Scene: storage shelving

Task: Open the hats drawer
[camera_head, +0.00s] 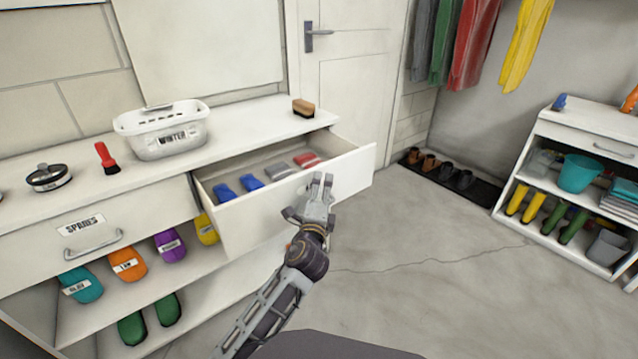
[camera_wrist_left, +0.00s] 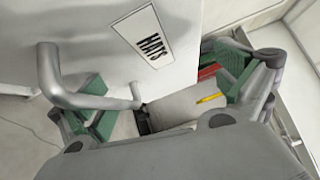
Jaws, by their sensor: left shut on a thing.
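The hats drawer (camera_head: 345,178) stands pulled out from the white cabinet, with blue, grey and red folded items inside. Its HATS label (camera_wrist_left: 142,42) and grey bar handle (camera_wrist_left: 70,98) show in the left wrist view. My left gripper (camera_head: 322,185) is at the upper part of the drawer's front. In the left wrist view its green-padded fingers (camera_wrist_left: 165,105) lie on either side of the front panel, close to the handle. The gripper is shut on the drawer; the exact contact is partly hidden. My right gripper is in neither view.
The closed SPARES drawer (camera_head: 150,205) is at the left. Floor (camera_head: 430,270) to the right is clear.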

